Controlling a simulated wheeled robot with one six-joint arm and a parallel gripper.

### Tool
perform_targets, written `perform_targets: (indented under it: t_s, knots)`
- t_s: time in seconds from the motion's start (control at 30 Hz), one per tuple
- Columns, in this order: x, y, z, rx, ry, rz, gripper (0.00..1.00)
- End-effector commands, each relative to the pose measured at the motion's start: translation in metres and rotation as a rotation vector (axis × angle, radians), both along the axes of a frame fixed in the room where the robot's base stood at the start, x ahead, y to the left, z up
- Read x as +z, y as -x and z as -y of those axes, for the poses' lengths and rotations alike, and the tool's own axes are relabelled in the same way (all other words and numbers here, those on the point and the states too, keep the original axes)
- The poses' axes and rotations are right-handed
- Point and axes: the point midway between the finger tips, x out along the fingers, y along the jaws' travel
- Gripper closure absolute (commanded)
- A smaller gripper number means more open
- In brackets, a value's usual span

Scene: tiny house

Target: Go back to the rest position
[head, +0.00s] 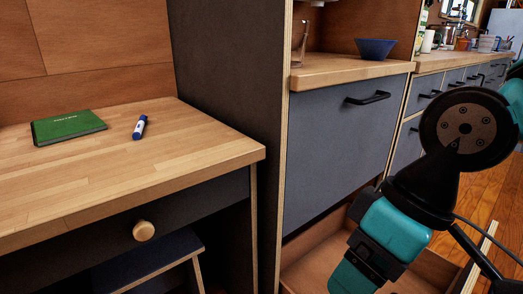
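My arm, with black and teal links, rises on the right side of the head view, in front of the grey cabinets. It is bent, with a round black joint at the top right and teal parts reaching down to the bottom edge. I see no gripper fingers in this view, so I cannot tell whether the gripper holds anything.
A wooden desk (190,160) at left bears a green book (68,127) and a blue-and-white marker (140,127). A blue bowl (376,49) and a glass (300,45) stand on the counter. An open wooden drawer (315,262) sits low behind my arm. Floor shows at right.

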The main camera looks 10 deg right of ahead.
Motion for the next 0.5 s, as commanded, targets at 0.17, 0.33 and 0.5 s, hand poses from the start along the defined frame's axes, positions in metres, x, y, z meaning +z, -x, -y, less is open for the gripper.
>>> perform_targets:
  t_s: [0.17, 0.33, 0.5]
  knots:
    - [0.085, -0.001, 0.000, 0.000, 0.000, 0.001, 0.25]
    - [0.151, -0.001, 0.000, 0.000, 0.000, 0.002, 0.25]
    - [0.216, -0.001, 0.000, 0.000, 0.000, 0.002, 0.25]
